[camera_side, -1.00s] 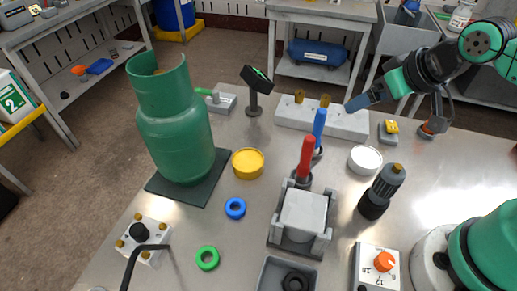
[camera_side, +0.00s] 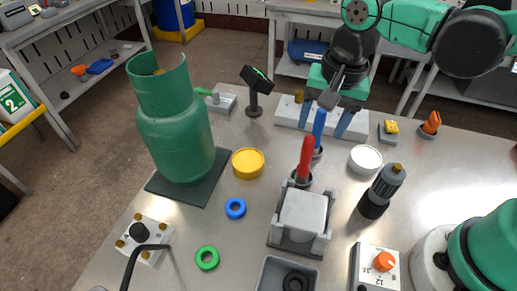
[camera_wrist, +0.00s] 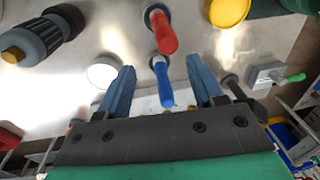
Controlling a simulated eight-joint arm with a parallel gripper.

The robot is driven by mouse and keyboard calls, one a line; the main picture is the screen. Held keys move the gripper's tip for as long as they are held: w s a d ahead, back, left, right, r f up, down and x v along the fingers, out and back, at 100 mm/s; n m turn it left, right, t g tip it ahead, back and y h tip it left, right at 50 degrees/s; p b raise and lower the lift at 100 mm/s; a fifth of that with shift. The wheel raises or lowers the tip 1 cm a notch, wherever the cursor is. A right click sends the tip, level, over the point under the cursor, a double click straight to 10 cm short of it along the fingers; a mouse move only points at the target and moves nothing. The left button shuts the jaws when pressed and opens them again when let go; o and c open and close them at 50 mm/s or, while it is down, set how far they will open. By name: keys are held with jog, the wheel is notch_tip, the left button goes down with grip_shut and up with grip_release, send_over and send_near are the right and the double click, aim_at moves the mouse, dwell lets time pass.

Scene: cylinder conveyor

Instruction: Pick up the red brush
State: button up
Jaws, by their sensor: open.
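The red brush (camera_side: 306,157) stands upright, handle up, in a small round holder behind the grey block fixture. It also shows in the wrist view (camera_wrist: 163,35), beyond my fingertips at the top centre. A blue-handled brush (camera_side: 319,122) stands just behind it; in the wrist view the blue handle (camera_wrist: 161,84) appears between my fingers. My gripper (camera_side: 325,126) is open above the back of the table, fingers pointing down, on the far side of the red brush. In the wrist view my gripper (camera_wrist: 160,72) holds nothing. The brush bristles are hidden in the holders.
A white lid (camera_side: 365,158) and a dark grey bottle (camera_side: 381,191) stand to the right. A yellow lid (camera_side: 248,163) and a green gas cylinder (camera_side: 178,130) stand left. The grey block fixture (camera_side: 303,213) is in front. A black-headed stand (camera_side: 254,92) rises behind left.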

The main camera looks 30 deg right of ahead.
aim_at(304, 165)
jog(key=shift+a+f+m+g, duration=0.3)
jog(key=shift+a+m, duration=0.2)
jog(key=shift+a+f+m+g, duration=0.25)
jog(key=shift+a+m+g, duration=0.05)
jog(key=shift+a+m, duration=0.2)
jog(key=shift+f, duration=2.75)
grip_shut()
